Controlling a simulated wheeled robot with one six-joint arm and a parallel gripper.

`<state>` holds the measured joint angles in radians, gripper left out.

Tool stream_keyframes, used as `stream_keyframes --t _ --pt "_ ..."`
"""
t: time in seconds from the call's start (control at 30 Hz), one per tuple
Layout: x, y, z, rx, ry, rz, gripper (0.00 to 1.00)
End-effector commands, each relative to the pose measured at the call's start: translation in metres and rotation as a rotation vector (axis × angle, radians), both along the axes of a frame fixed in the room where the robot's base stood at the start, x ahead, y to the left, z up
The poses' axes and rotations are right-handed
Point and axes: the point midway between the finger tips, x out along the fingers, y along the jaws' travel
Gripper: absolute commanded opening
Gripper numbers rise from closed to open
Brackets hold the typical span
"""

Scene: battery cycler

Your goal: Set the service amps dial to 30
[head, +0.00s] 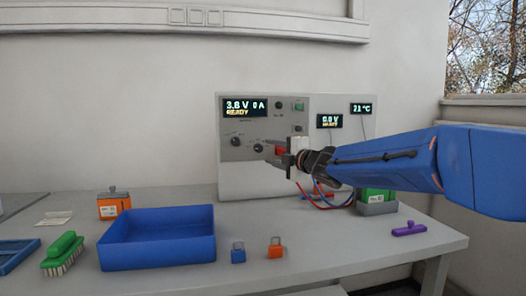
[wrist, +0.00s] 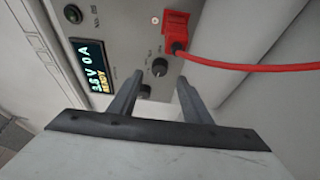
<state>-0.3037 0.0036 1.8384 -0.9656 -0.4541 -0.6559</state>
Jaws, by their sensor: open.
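The grey cycler panel (head: 238,104) stands on the bench, its display (head: 245,107) reading about 3.6 V, 0 A, READY. Two dark round dials show on it, a left one (head: 236,141) and a right one (head: 258,148). Their labels and settings are too small to read, so I cannot tell which is service amps. My gripper (head: 273,152) is open in front of the panel, just right of the right dial. In the wrist view, my open fingers (wrist: 159,77) point at the panel, with one dial (wrist: 160,67) between and beyond the tips. Another dark knob (wrist: 144,91) is partly hidden by a finger.
A red plug (wrist: 175,28) with a red cable (wrist: 225,66) sits in the panel close to the fingers. A blue tray (head: 155,252), a green brush (head: 63,252) and small padlocks, blue (head: 238,254) and orange (head: 275,250), lie on the bench. The front middle is mostly clear.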

Motion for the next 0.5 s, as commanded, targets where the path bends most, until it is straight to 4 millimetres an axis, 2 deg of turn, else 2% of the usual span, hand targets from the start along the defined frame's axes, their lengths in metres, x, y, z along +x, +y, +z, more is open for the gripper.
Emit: stream_keyframes --t 0.23,0.5 --pt "0.030 0.024 -0.001 -0.001 0.000 0.001 0.44" --pt "0.044 0.035 0.000 0.000 0.000 0.000 0.44"
